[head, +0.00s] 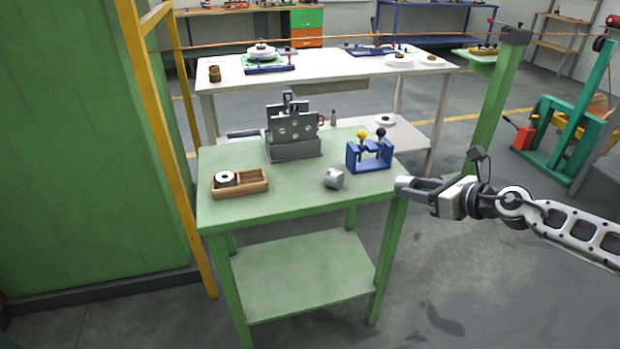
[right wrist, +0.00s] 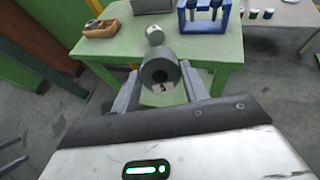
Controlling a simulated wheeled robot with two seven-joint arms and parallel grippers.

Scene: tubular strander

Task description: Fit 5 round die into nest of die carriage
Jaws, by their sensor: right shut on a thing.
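My right gripper (head: 408,185) is off the right front corner of the green table, shut on a round grey die (right wrist: 160,76). In the right wrist view the die sits between the two fingers, its central hole facing the camera. A grey upright fixture with several round light spots on its plate (head: 280,127) stands at the back of the table; it may be the die carriage, and I cannot tell its nests apart. A silver round piece (head: 333,178) lies near the table's front right; it also shows in the right wrist view (right wrist: 155,36). My left gripper is out of view.
The green table (head: 290,195) has a wooden tray (head: 254,188) with a white ring (head: 226,178) at left. A blue stand (head: 369,157) with yellow and black knobs is at right. A white bench (head: 330,75) stands behind. The table's front middle is clear.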

